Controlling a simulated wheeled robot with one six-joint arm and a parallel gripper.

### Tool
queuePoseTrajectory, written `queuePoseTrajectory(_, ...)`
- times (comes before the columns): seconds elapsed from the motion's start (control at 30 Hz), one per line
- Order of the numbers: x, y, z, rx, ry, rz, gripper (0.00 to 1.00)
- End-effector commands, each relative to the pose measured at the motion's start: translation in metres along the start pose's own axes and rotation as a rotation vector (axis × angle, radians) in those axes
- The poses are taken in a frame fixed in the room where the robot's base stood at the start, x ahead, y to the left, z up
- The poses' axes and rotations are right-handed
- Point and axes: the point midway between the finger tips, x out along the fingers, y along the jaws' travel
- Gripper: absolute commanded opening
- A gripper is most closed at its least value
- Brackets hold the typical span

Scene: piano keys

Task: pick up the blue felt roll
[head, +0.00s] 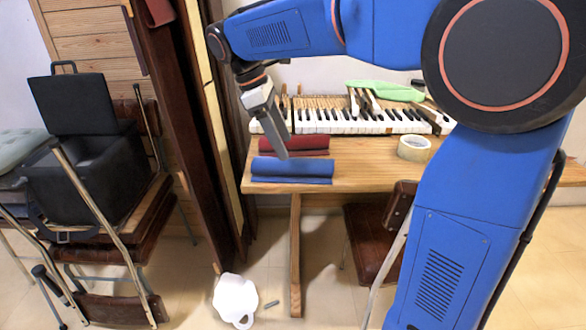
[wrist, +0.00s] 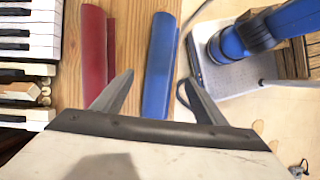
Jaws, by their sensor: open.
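The blue felt roll (head: 292,168) lies on the wooden table near its front left edge, in front of a dark red felt roll (head: 294,143). In the wrist view the blue felt roll (wrist: 160,65) runs lengthwise away from between my open fingers, and the red felt roll (wrist: 94,55) lies to its left. My gripper (head: 282,152) is above the rolls in the head view, pointing down, and hides part of the red roll. In the wrist view my gripper (wrist: 158,88) is open and empty. Whether the fingers reach down beside the blue roll I cannot tell.
A piano keyboard (head: 345,121) stands behind the rolls, with a green cloth (head: 385,91) on it. A tape roll (head: 414,148) sits to the right on the table (head: 365,172). A white jug-like object (head: 235,298) is on the floor. Stacked chairs and a black case (head: 92,170) are at left.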

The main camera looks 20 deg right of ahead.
Motion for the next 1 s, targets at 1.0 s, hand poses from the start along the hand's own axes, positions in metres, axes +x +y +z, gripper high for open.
queuePoseTrajectory(1.0,0.065,0.001,-0.004,0.000,0.000,0.000,0.49)
